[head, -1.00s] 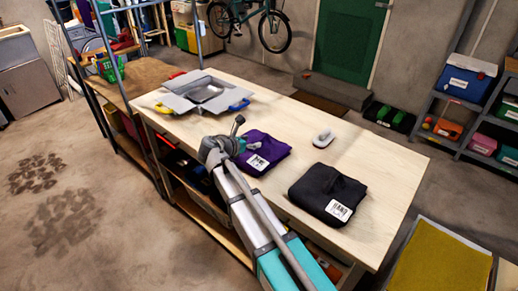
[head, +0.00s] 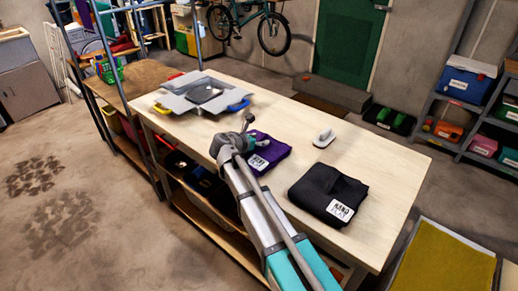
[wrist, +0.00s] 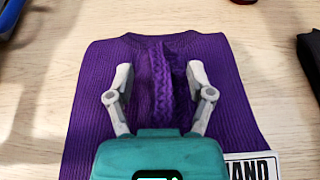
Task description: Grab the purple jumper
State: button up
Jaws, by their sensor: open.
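The purple jumper (head: 270,150) lies folded on the light wooden table, with a white label at its front. In the wrist view the jumper (wrist: 225,85) fills the middle, with a raised, braided ridge running down its centre. My gripper (wrist: 160,80) is open over the jumper, one finger on each side of the ridge. I cannot tell whether the fingertips touch the cloth. In the head view my arm hides part of the jumper's left side.
A folded black garment (head: 328,194) with a white label lies to the right of the jumper. A small white-grey object (head: 324,138) lies behind it. Bare table (head: 385,165) shows at the right.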

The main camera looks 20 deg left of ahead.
aim_at(259, 137)
grip_shut()
dwell(0.4)
jog(key=shift+r, duration=0.1)
notch_tip(259, 137, up, 3)
jog(key=p, duration=0.3)
jog(key=s+d+r+p, duration=0.2)
jog(key=s+r+p, duration=0.8)
jog(key=s, duration=0.3)
jog(key=shift+s, duration=0.4)
jog(key=shift+f, duration=0.1)
dwell(0.4)
